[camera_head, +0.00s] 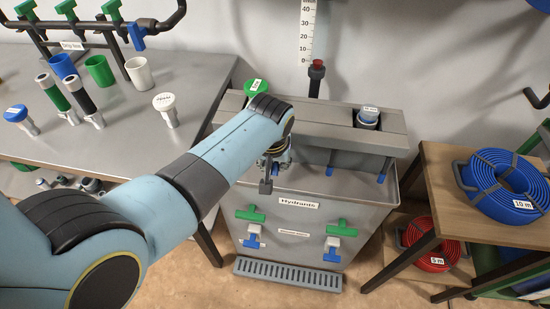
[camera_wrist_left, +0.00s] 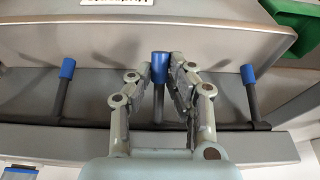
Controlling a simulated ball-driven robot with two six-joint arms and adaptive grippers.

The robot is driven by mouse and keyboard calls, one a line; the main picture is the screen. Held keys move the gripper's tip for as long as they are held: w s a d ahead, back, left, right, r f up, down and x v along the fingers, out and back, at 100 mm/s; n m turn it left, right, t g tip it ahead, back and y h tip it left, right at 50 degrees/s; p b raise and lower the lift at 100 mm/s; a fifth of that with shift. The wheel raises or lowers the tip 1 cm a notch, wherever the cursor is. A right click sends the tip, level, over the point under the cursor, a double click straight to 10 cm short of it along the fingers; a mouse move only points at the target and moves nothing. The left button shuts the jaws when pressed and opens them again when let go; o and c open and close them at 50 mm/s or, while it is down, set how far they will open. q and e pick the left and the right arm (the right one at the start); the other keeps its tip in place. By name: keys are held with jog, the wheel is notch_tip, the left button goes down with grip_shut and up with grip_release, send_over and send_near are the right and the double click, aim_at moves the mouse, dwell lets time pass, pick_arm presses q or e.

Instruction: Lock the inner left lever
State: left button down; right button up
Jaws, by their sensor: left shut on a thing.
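The inner left lever (camera_wrist_left: 160,63), a rod with a blue cap, is in the middle of the left wrist view. My left gripper (camera_wrist_left: 161,70) is shut on its blue cap, with a finger on each side. In the head view my left gripper (camera_head: 268,178) is over the left part of the grey hydrant cabinet (camera_head: 300,188). The gripper and arm hide the held lever there. Two similar blue-capped levers stand apart from the gripper in the left wrist view, one at left (camera_wrist_left: 67,69) and one at right (camera_wrist_left: 248,74). My right gripper is out of view.
Green T-handles (camera_head: 341,229) and white-and-blue taps (camera_head: 333,245) are on the cabinet front. A metal bench (camera_head: 130,140) with cups and fittings is at left. A wooden shelf (camera_head: 455,185) with a blue hose coil (camera_head: 505,186) is at right.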

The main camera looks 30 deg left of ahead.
pick_arm(q)
jog(key=shift+w+f+t+y+b, duration=0.3)
jog(key=shift+f+t+b, duration=0.3)
jog(key=shift+t, duration=0.5)
jog(key=shift+w+a+f+t+y+b, duration=0.1)
jog(key=shift+w+f+t+y+b, duration=0.25)
jog(key=shift+t+b, duration=0.35)
jog(key=c, duration=1.2)
grip_release()
jog(key=shift+c, duration=0.2)
jog(key=shift+r, duration=0.1)
